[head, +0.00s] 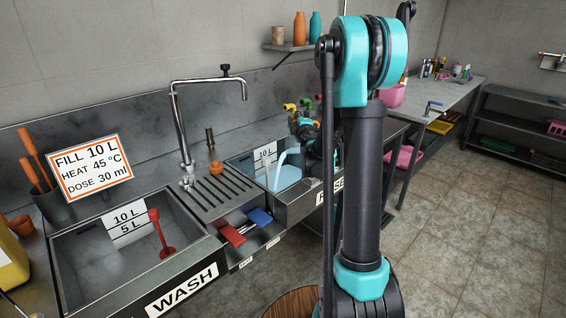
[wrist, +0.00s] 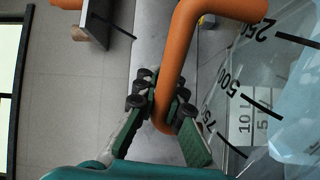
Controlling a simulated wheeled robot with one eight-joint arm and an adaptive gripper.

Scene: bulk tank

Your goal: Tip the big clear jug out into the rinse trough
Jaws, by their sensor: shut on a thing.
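The big clear jug (wrist: 292,85) fills the right of the wrist view, tilted, with black volume marks. Its orange handle (wrist: 188,45) runs down between the fingers of my gripper (wrist: 165,112), which is shut on it. In the head view my gripper (head: 305,125) is over the rinse trough (head: 311,201), partly behind my arm, and most of the jug is hidden there. A pale blue curved band (head: 280,168), which looks like pouring liquid, drops into the trough. Light blue liquid lies in the trough, and a 10 L plate (head: 265,153) is on its wall.
The wash trough (head: 95,262) with a red-handled tool (head: 160,233) is at the left. A ribbed drainer (head: 215,187) and a tall tap (head: 182,125) stand between the troughs. A shelf with bottles (head: 299,28) hangs above. The floor at right (head: 470,220) is clear.

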